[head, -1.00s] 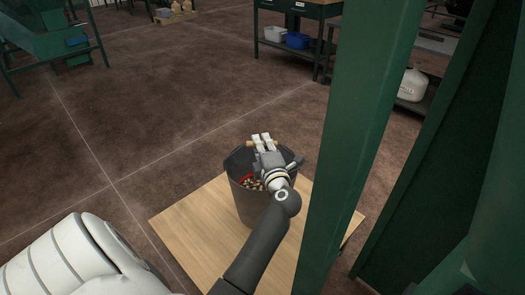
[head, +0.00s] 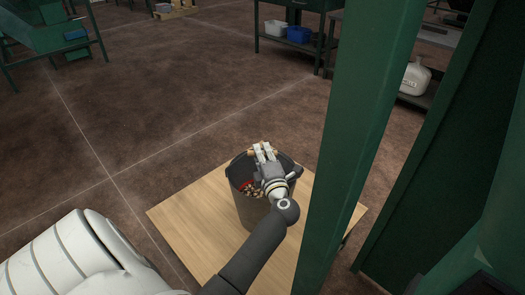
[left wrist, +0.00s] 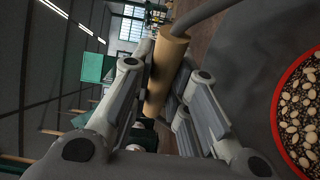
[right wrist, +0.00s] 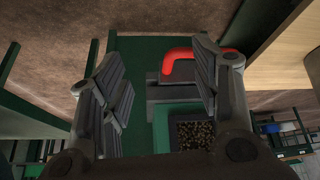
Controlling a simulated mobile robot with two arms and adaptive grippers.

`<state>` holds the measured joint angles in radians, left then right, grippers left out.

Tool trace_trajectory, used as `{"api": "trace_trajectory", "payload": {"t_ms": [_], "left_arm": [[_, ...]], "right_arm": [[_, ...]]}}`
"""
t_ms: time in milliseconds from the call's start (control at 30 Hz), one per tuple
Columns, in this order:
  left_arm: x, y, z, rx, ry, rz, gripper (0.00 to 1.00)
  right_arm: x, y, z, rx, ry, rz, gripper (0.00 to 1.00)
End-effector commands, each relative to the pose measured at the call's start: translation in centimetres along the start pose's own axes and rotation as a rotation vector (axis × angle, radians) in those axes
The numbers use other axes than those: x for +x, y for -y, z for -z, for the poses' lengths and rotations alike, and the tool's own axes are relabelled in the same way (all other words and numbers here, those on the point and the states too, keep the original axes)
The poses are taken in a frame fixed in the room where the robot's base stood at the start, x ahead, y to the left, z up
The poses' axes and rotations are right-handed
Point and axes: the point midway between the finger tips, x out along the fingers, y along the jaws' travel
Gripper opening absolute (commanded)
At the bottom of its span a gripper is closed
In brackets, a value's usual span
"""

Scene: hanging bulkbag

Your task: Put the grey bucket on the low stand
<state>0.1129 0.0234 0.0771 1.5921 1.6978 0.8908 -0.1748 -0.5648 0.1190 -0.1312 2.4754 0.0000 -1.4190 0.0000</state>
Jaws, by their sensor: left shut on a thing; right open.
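The grey bucket (head: 247,208) is upright over the pale wooden top of the low stand (head: 185,222) in the head view. I cannot tell whether its base touches the wood. It holds something red and pale pieces; the left wrist view shows a red-rimmed round thing (left wrist: 277,120) with pale and dark pieces. My left gripper (head: 263,150) is above the bucket, shut on its tan handle grip (left wrist: 166,72). My right gripper (right wrist: 158,62) is open and empty in its wrist view; the head view does not show it.
A green post (head: 345,150) stands close to the right of the bucket, over the stand's right part. A red bent bar (right wrist: 195,60) and green structure show beyond my right gripper. Benches with bins (head: 298,40) stand at the back; the floor at left is clear.

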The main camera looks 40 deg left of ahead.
Motion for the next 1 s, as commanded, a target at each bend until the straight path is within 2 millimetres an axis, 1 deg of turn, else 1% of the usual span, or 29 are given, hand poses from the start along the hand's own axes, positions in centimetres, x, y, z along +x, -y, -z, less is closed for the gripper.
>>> {"api": "trace_trajectory", "payload": {"t_ms": [33,433,467,600,1000], "left_arm": [[0.11,-0.42,-0.05,-0.002,0.000,-0.011,0.00],[0.11,-0.24,-0.05,-0.002,0.000,-0.010,0.00],[0.02,0.29,0.01,0.001,0.000,0.000,0.19],[0.01,0.27,0.02,0.001,0.000,0.000,0.37],[-0.16,0.06,0.00,0.000,0.000,0.001,0.38]], "right_arm": [[0.05,0.04,0.19,0.000,-0.008,0.001,0.57],[0.09,0.06,0.55,-0.001,-0.025,0.001,0.57],[0.10,0.06,0.60,-0.001,-0.027,0.001,0.57],[0.09,0.04,0.61,-0.001,-0.026,0.001,0.57],[-0.05,0.03,0.50,-0.001,-0.018,0.001,0.57]]}}
